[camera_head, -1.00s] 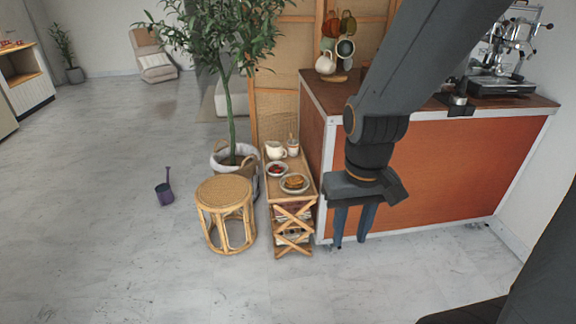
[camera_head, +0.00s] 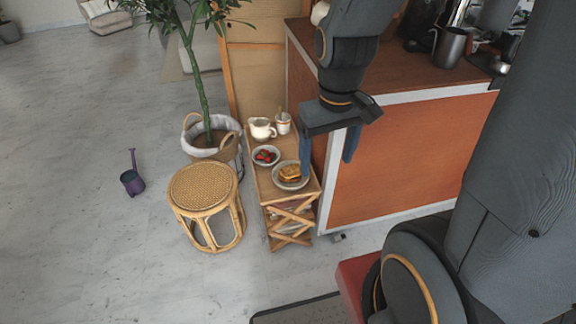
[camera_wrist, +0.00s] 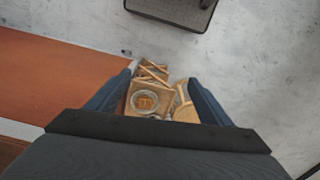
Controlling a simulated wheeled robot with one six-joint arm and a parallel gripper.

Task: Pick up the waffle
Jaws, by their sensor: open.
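The waffle (camera_head: 289,173) is golden brown and lies on a grey plate (camera_head: 303,184) at the near end of a small wooden cart's top. It also shows in the wrist view (camera_wrist: 145,102), low between my two fingers and well beyond them. My gripper (camera_head: 328,160) is open and empty. In the wrist view the fingers (camera_wrist: 158,88) stand wide apart on either side of the cart top.
A bowl of red berries (camera_head: 266,156), a white pitcher (camera_head: 262,129) and a cup (camera_head: 283,124) share the cart top. The orange counter (camera_head: 400,165) stands close on the right. A rattan stool (camera_head: 203,186) and a potted plant (camera_head: 209,138) stand left.

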